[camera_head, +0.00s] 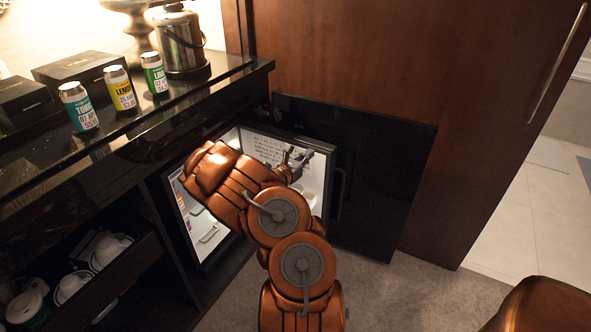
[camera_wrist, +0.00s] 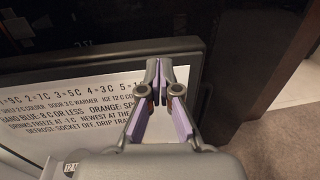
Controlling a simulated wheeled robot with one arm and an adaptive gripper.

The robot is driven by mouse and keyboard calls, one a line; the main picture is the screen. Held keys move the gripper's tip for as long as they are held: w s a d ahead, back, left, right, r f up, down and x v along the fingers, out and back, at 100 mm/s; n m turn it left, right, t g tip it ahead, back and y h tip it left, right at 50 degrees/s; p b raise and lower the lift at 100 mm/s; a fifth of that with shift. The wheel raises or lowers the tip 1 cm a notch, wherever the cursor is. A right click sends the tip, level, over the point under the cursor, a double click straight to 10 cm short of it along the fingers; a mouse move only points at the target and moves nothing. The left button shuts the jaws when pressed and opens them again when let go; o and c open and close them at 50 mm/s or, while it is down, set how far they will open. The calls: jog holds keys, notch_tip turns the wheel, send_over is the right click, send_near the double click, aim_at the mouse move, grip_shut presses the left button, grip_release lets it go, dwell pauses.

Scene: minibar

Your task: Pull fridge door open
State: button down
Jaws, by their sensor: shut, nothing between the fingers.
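The fridge door (camera_head: 329,190) stands swung open, with its white inner face and dark rim turned toward me. The lit fridge interior (camera_head: 207,232) shows to the left, partly hidden by my arm. My gripper (camera_head: 291,160) is at the inner side of the door, near its upper part. In the wrist view my gripper (camera_wrist: 160,84) is shut and empty, its fingertips over the dark door rim (camera_wrist: 110,66). The white inner panel (camera_wrist: 80,105) with printed text lies below them. Whether the fingers touch the door, I cannot tell.
A black cabinet door (camera_head: 385,190) stands open behind the fridge door, beside a wooden panel (camera_head: 350,50). Cans and a steel ice bucket (camera_head: 181,42) stand on the black counter (camera_head: 150,118). An open drawer (camera_head: 110,285) with cups is at lower left.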

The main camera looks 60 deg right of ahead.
jog(key=a, duration=1.2)
jog(key=shift+s, duration=0.15)
jog(key=shift+r, duration=0.1)
jog(key=s+a+r+m+g+y, duration=0.2)
jog(key=s+a+r+m+g, duration=0.15)
jog(key=r+m, duration=0.3)
jog(key=s+a+r+m+g+y, duration=0.1)
jog(key=s+a+r+m+g, duration=0.3)
jog(key=r, duration=0.3)
jog(key=s+a+f+m+t+y, duration=0.1)
jog(key=s+a+m+t+y, duration=0.3)
jog(key=a, duration=0.9)
jog(key=s+a+f+y, duration=0.15)
jog(key=a+y, duration=0.45)
jog(key=a, duration=0.8)
jog(key=s+a+m+t+y, duration=0.25)
jog(key=s+a+y, duration=0.2)
jog(key=a, duration=0.85)
notch_tip(320, 180, up, 21)
jog(key=t+p, duration=0.1)
jog(key=p, duration=1.9)
jog(key=shift+a+r+p, duration=0.15)
jog(key=shift+a+p, duration=0.05)
jog(key=shift+p, duration=0.15)
